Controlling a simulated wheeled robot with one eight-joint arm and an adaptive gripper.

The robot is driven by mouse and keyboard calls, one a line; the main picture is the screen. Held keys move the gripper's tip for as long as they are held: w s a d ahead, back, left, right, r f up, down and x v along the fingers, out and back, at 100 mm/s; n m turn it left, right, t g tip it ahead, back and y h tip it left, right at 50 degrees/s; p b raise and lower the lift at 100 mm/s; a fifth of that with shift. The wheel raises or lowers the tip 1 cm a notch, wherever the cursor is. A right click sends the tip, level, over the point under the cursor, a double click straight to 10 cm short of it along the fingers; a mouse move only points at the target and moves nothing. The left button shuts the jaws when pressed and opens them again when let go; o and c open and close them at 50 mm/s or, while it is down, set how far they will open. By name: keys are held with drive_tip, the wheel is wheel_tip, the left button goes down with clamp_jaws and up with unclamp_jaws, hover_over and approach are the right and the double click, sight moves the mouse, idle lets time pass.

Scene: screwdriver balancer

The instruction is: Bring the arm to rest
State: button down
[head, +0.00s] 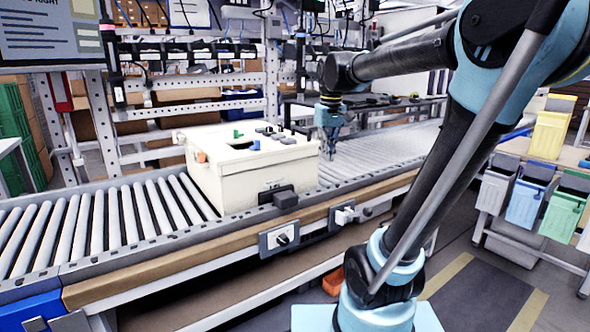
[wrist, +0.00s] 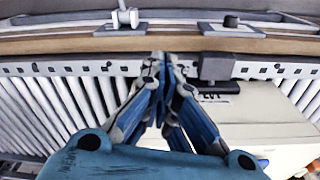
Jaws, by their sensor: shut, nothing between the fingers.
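My gripper (head: 330,150) hangs pointing down at the right end of the cream box, above the roller conveyor, in the head view. In the wrist view my gripper (wrist: 161,58) has its fingertips together with nothing between them. My arm runs from the right side of the head view over to the conveyor. It appears apart from the cream box (head: 240,185), though the exact gap is hard to tell.
The roller conveyor (head: 100,222) runs across the view, with black-and-grey switch boxes (head: 281,238) on its front rail. A metal rack stands behind it. Colored bins (head: 525,203) hang at the right. Open floor lies between.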

drive_tip(key=s+d+f+m, duration=0.1)
drive_tip(key=s+d+f, duration=0.2)
drive_tip(key=s+f, duration=0.3)
drive_tip(key=s+d+f+m, duration=0.1)
drive_tip(key=s+d+f, duration=0.2)
drive_tip(key=s+f, duration=0.3)
drive_tip(key=s+d+f+m+t, duration=0.1)
drive_tip(key=s+d+f, duration=0.1)
drive_tip(key=s+f, duration=0.4)
wheel_tip(320, 180, down, 3)
drive_tip(key=shift+s+d+f+m, duration=0.2)
drive_tip(key=shift+d+m, duration=0.2)
